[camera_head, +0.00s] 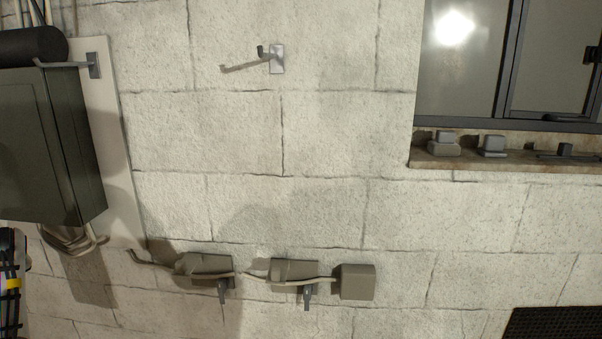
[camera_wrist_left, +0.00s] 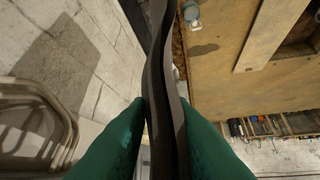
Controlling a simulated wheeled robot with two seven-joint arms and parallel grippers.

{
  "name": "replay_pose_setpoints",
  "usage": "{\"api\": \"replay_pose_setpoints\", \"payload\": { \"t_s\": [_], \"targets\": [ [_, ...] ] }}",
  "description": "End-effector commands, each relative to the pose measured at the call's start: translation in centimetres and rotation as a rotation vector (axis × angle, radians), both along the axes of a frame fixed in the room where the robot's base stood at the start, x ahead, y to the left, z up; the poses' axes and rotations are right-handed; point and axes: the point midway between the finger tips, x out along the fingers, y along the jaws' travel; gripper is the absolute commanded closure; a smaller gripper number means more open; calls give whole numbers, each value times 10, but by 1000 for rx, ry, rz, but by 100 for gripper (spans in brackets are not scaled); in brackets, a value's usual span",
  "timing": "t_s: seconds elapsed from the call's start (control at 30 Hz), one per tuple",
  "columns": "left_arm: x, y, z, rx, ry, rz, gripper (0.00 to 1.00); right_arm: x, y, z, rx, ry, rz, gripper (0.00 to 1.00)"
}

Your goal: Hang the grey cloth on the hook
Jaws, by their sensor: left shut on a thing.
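A small metal hook (camera_head: 277,59) is fixed on the pale block wall in the upper middle of the head view. Its prong sticks out from a grey plate, and nothing hangs on it. In the left wrist view the green fingers of my left gripper (camera_wrist_left: 163,106) are shut on the dark grey cloth (camera_wrist_left: 155,75). The cloth runs in narrow folds between the fingers and up past the top of that view. Its full extent is hidden. Neither gripper nor the held cloth shows in the head view.
A second bracket (camera_head: 94,65) with a dark roll (camera_head: 30,46) beside it is at upper left, above a grey cabinet (camera_head: 50,148). Valve-like fittings (camera_head: 205,266) are low on the wall. A window ledge (camera_head: 510,160) is at right. The wall around the hook is clear.

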Motion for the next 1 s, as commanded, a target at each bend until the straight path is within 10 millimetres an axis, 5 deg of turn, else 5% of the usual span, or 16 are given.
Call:
{"api": "replay_pose_setpoints", "payload": {
  "t_s": [0.5, 1.0],
  "targets": [
    [-41, 8, 91, -2, -5, 333, 100, 0, 0, 0, 0, 0, 0, 64],
    [-52, 2, 116, 1, 0, 456, 100, 0, 0, 0, 0, 0, 0, 64]
  ]
}}
